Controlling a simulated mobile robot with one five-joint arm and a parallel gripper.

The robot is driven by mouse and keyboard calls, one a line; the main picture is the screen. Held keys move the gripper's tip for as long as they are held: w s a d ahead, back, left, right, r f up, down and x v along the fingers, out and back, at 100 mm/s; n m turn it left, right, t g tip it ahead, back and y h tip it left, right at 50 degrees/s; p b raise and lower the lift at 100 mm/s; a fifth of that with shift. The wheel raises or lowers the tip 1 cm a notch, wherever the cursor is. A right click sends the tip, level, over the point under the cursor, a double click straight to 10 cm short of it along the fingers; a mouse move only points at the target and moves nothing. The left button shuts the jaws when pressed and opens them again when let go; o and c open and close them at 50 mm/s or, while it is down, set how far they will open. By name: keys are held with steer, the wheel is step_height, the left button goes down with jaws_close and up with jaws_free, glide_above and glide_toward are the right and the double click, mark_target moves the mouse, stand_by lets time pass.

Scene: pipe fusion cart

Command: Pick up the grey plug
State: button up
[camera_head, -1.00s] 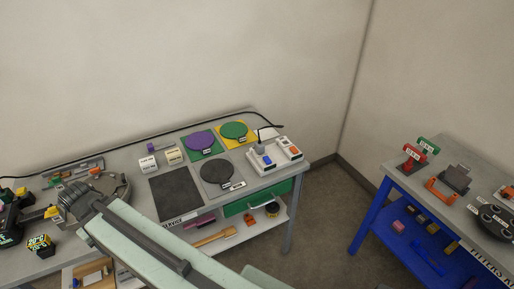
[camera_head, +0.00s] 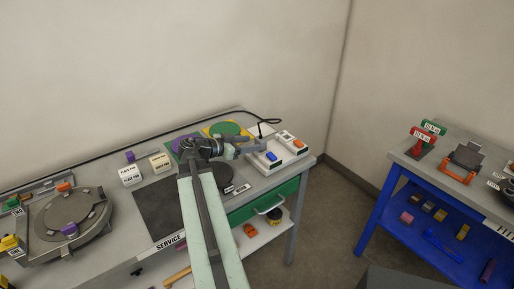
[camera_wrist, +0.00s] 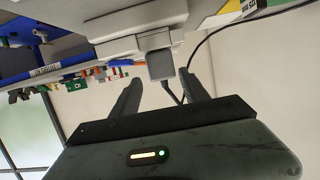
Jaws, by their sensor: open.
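The grey plug (camera_wrist: 160,66) shows in the wrist view as a small grey block on the edge of a white housing, with a black cable trailing from it. My gripper (camera_wrist: 159,88) is open, with one dark finger on each side of the plug's line. The plug sits between and just beyond the fingertips; I cannot tell whether they touch it. In the head view my gripper (camera_head: 252,146) reaches the left side of the white switch unit (camera_head: 292,152), and the plug cannot be made out clearly there.
The unit carries a blue switch (camera_head: 271,156) and an orange switch (camera_head: 288,135). A black cable (camera_head: 270,121) loops behind it. Coloured mats with discs, including a green disc (camera_head: 225,129), lie behind my arm. A blue-framed table (camera_head: 410,165) stands right, across a floor gap.

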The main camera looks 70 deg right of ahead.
steer(key=b+x, duration=0.2)
steer(key=x, duration=0.7)
steer(key=shift+d+f, duration=0.2)
steer(key=shift+f, duration=0.05)
steer(key=shift+a+r, duration=0.1)
jaws_close()
